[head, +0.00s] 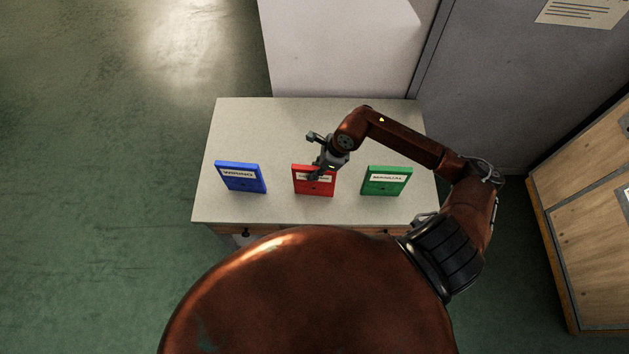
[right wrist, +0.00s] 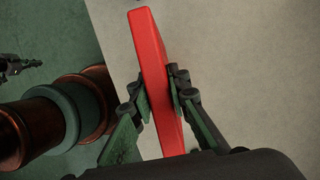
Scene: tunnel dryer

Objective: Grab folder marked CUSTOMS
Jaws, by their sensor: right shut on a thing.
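A red folder (head: 314,188) stands on the table between two others, its label partly hidden by my right gripper, so I cannot read it in full. A blue folder (head: 241,181) labelled WIRING is to its left. A green folder (head: 386,184) is to its right, its label small and seeming to read MANUAL. My right gripper (head: 320,172) is shut on the red folder. In the right wrist view the red folder (right wrist: 158,80) lies between the two fingers (right wrist: 162,103), which touch its faces. Whether it is lifted off the table I cannot tell. My left gripper is not seen in the head view.
The pale table (head: 270,125) has free room behind the folders. A white block-like surface (head: 340,45) stands behind the table. A grey cabinet (head: 500,80) is at the back right, and a wooden crate (head: 590,220) is at the far right. Green floor is open at left.

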